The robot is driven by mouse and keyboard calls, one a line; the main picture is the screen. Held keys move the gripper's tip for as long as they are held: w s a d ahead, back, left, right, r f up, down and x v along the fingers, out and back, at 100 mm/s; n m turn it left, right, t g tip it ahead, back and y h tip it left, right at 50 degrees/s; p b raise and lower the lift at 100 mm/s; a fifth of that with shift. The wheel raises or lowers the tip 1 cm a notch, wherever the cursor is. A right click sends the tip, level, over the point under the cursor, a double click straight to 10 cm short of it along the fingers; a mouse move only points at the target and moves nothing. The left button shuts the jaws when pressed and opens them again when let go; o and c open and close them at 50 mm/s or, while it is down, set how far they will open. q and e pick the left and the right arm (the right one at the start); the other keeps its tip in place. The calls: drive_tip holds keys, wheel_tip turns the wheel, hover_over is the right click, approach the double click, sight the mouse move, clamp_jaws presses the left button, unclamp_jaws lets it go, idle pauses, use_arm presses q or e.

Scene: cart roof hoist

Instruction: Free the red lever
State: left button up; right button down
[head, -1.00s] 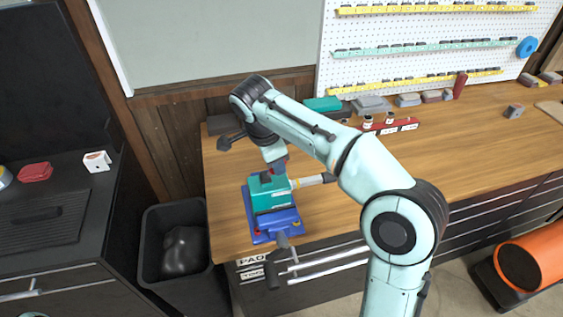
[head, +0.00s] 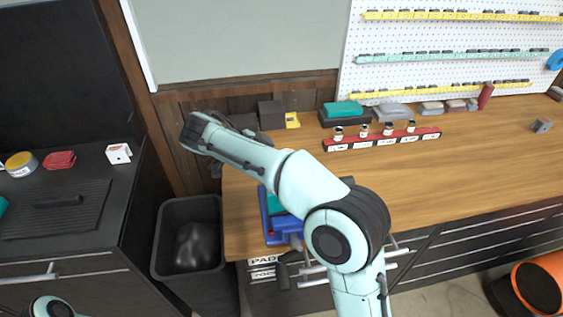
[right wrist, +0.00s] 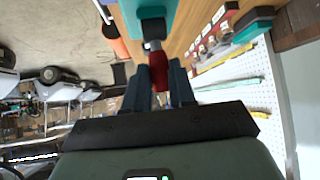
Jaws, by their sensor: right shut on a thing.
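The teal device on its blue base (head: 271,227) stands near the front left corner of the wooden workbench. My right arm covers most of it in the head view. The right wrist view shows part of its teal body (right wrist: 150,12) at the top. The red lever (right wrist: 156,62) shows there below a dark and grey joint, between the fingers of my right gripper (right wrist: 160,75). That gripper is shut on the red lever; the head view hides this grip behind my arm. My left gripper is out of view.
A black bin (head: 165,232) stands left of the workbench (head: 450,165). A red rack with small jars (head: 380,139) and several blocks lie toward the back. A pegboard (head: 450,45) rises behind. The bench's middle right is mostly clear.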

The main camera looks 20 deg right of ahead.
idle(0.4)
drive_tip(key=c, duration=0.9)
unclamp_jaws()
